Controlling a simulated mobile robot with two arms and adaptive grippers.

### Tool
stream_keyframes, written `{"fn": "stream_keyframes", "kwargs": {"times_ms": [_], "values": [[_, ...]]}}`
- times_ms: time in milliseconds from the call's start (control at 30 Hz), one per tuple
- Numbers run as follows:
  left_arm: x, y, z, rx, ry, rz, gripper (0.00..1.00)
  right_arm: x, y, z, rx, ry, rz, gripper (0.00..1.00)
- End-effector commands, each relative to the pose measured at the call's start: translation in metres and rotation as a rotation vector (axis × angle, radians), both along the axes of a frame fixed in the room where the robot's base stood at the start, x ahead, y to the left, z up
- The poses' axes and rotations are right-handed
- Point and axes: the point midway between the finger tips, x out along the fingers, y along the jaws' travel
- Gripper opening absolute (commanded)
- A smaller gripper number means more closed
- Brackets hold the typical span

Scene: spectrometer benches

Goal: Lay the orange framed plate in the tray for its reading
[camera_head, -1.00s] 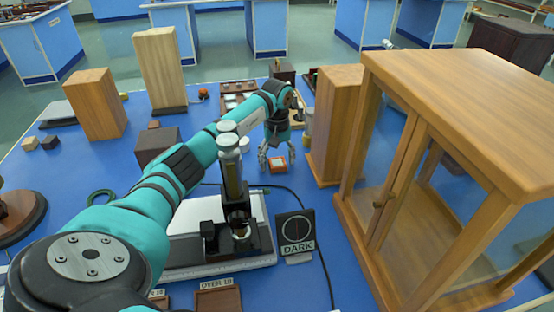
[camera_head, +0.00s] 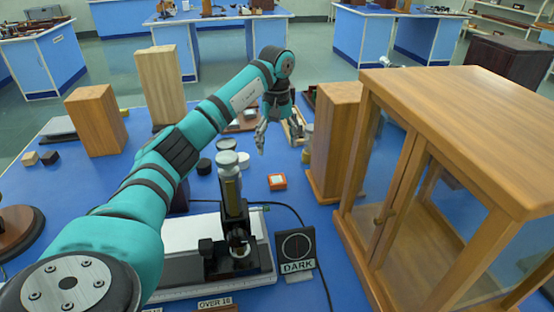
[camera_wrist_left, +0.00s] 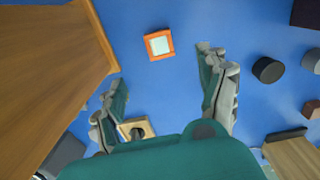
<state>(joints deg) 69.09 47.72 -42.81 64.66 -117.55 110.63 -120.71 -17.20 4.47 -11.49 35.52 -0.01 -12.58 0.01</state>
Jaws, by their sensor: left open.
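The orange framed plate (camera_head: 277,182), with a pale centre, lies flat on the blue bench, left of a wooden block and behind the spectrometer. It also shows in the left wrist view (camera_wrist_left: 159,44), near the top, beyond the fingertips. My left gripper (camera_head: 278,143) is open and empty, raised above the bench and beyond the plate. A small wooden tray (camera_wrist_left: 152,129) with a dark round thing sits near the left finger. My right gripper is not in view.
A tall wooden block (camera_head: 337,130) and a large glazed wooden case (camera_head: 455,90) stand on the right. The spectrometer (camera_head: 235,215) and a DARK card (camera_head: 296,250) are in front, with a cable. Dark and white round pieces (camera_head: 204,166) lie left of the plate.

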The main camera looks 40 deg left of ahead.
Motion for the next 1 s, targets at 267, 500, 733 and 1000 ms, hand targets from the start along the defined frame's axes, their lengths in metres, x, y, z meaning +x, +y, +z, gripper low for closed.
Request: {"fn": "stream_keyframes", "kwargs": {"times_ms": [267,500,733,1000], "values": [[-0.01,0.008,0.024,-0.041,-0.026,0.579,0.75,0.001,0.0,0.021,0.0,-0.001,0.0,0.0],[-0.019,0.013,0.044,-0.099,-0.026,1.205,0.75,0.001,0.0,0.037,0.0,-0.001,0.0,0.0],[-0.024,0.014,0.051,-0.13,-0.016,1.504,0.75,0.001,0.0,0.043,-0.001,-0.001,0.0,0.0],[-0.021,0.011,0.012,-0.13,-0.008,1.537,0.75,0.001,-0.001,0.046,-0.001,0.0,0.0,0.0]]}}
